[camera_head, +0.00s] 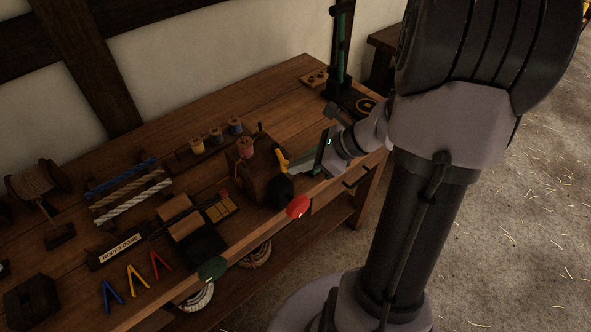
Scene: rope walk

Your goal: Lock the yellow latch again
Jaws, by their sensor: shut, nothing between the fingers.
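The yellow latch (282,159) is a small yellow lever, tilted, on the right side of a dark wooden block (258,172) on the workbench. My gripper (293,166) reaches in from the right with its fingers shut and empty. Its tips are right beside the latch; I cannot tell whether they touch it. The latch's lower end and pivot are hard to make out in the dim light.
The bench (290,75) carries several thread spools (216,136), coloured ropes (130,190) and a green upright post (341,50). A red knob (298,207) and a green knob (212,268) sit along the front edge.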

